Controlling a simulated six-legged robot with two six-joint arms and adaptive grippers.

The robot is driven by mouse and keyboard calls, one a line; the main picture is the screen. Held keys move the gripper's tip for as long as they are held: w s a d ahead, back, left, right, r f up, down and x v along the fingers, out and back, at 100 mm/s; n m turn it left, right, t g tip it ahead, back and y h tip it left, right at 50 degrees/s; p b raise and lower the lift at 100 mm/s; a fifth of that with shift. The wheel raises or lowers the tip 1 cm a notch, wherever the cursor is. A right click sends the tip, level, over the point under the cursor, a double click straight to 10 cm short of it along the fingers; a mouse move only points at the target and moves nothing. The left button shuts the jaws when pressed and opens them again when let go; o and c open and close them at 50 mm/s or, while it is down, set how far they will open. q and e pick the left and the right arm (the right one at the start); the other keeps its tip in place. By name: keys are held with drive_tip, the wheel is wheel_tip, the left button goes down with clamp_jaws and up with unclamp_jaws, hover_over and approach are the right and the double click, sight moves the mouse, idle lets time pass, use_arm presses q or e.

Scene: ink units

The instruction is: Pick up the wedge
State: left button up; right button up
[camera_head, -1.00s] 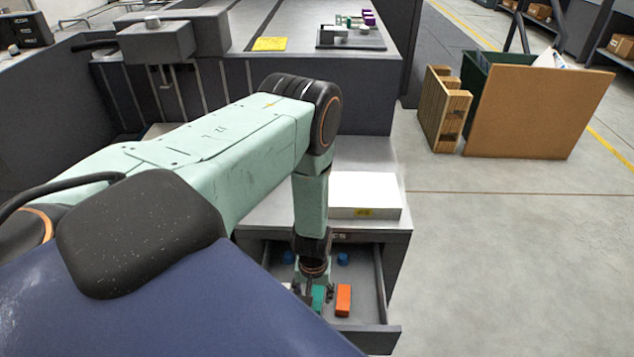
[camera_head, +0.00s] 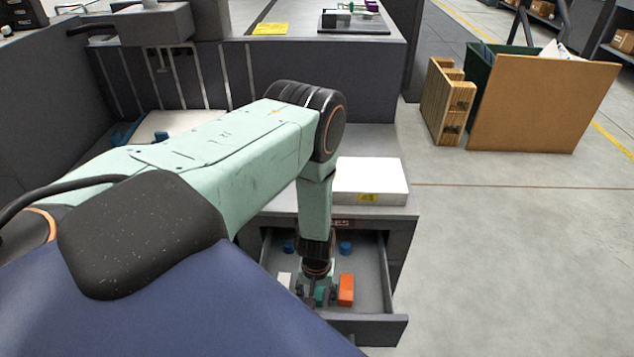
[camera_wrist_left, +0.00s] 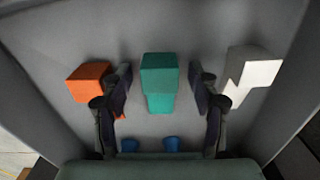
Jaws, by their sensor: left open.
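A teal block (camera_wrist_left: 159,82), probably the wedge, lies in the open grey drawer (camera_head: 369,325). It also shows partly in the head view (camera_head: 320,296), mostly hidden by my gripper. My left gripper (camera_wrist_left: 160,92) is open, pointing down into the drawer, with one dark finger on each side of the teal block and gaps between. In the head view the left gripper (camera_head: 317,294) is low inside the drawer. An orange block (camera_wrist_left: 88,82) lies beside one finger, and a white notched block (camera_wrist_left: 250,75) beside the other. My right gripper is not in view.
Two blue pieces (camera_wrist_left: 171,144) lie in the drawer; one shows right of my arm (camera_head: 345,248). The drawer walls stand close around the gripper. A white box (camera_head: 370,181) sits on the cabinet top.

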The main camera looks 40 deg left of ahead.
use_arm(q)
drive_tip(key=shift+c, duration=0.3)
drive_tip(key=c, duration=1.2)
drive_tip(key=shift+r, duration=0.1)
